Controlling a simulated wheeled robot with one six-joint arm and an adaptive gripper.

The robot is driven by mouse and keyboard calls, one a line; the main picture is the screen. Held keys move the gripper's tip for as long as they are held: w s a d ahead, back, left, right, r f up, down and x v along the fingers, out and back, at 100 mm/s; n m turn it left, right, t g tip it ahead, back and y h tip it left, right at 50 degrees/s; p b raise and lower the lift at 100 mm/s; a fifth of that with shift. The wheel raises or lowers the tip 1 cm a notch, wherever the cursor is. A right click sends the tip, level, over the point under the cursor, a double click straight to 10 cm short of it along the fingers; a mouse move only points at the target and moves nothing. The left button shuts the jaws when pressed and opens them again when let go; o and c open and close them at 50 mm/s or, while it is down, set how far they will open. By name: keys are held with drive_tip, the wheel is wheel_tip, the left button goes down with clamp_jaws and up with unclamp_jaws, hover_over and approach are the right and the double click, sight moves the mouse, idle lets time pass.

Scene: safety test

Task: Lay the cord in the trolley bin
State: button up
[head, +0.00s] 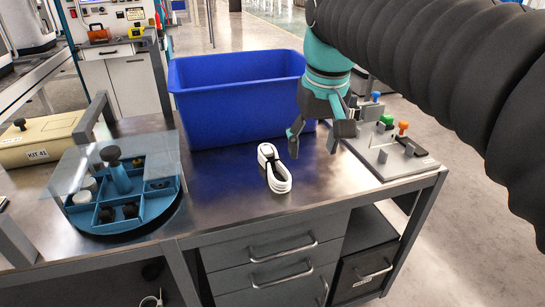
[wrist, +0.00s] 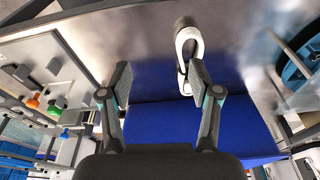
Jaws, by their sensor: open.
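The white cord (head: 276,172) lies bundled in a loop with a dark band on the bench top, just in front of the blue bin (head: 225,122). In the wrist view the cord (wrist: 181,52) shows near the tip of the right finger, and the blue bin (wrist: 165,126) lies behind the fingers. My gripper (head: 313,146) is open and empty, fingers pointing down, to the right of the cord and in front of the bin's right side. In the wrist view the gripper (wrist: 160,75) has clear space between its fingertips. The bin's floor is hidden.
A blue divided round tray (head: 125,205) with a clear lid stands at the left. A beige case (head: 40,140) marked KIT lies beyond it. A grey panel with coloured knobs (head: 385,150) is at the right. The bench top in front of the cord is clear.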

drive_tip(key=w+a+r+n+g, duration=0.1)
drive_tip(key=w+a+r+g, duration=0.1)
drive_tip(key=w+a+r, duration=0.35)
drive_tip(key=b, duration=0.2)
hover_over(273, 161)
drive_tip(key=f, duration=1)
drive_tip(key=shift+s+a, duration=0.1)
drive_tip(key=shift+s, duration=0.15)
drive_tip(key=shift+w+f, duration=0.15)
drive_tip(key=shift+f, duration=1.15)
drive_tip(key=shift+w+f, duration=0.15)
drive_tip(key=shift+f, duration=1.15)
clamp_jaws()
